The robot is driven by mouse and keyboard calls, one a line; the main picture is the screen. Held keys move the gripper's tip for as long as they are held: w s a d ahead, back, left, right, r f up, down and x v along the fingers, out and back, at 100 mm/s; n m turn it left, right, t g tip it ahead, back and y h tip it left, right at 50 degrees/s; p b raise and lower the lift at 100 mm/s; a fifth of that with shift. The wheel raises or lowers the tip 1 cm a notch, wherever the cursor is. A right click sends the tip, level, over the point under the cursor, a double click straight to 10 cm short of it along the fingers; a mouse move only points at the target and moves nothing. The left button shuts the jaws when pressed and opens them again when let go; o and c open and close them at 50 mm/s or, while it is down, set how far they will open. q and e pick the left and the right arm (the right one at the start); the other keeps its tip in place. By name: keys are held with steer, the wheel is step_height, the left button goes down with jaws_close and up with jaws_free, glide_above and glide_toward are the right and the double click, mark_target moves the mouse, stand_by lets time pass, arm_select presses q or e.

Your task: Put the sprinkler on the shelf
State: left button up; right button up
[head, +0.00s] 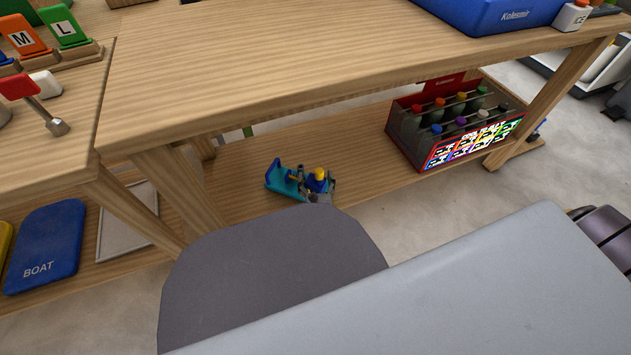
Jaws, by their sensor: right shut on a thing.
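The sprinkler (283,183) is a small teal and blue thing with a yellow top part. It shows in the middle of the head view against the wooden lower shelf (365,152) under the table. My right gripper (318,190) is shut on it; small grey finger parts show around its right side, and my own grey arm hides the rest. I cannot tell whether the sprinkler touches the shelf board or is just above it. My left gripper is not in view.
The tabletop (250,70) overhangs the shelf, with a wooden leg (145,215) to the left. A bottle crate (405,140) stands on the shelf at right. A blue BOAT board (45,245) lies at lower left. A blue bin (480,15) sits on the tabletop. Shelf between sprinkler and crate is clear.

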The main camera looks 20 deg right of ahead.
steer(key=shift+f, duration=0.1)
stand_by(0.4)
steer(key=o, duration=1.8)
steer(key=shift+f, duration=0.1)
steer(key=shift+o, duration=0.2)
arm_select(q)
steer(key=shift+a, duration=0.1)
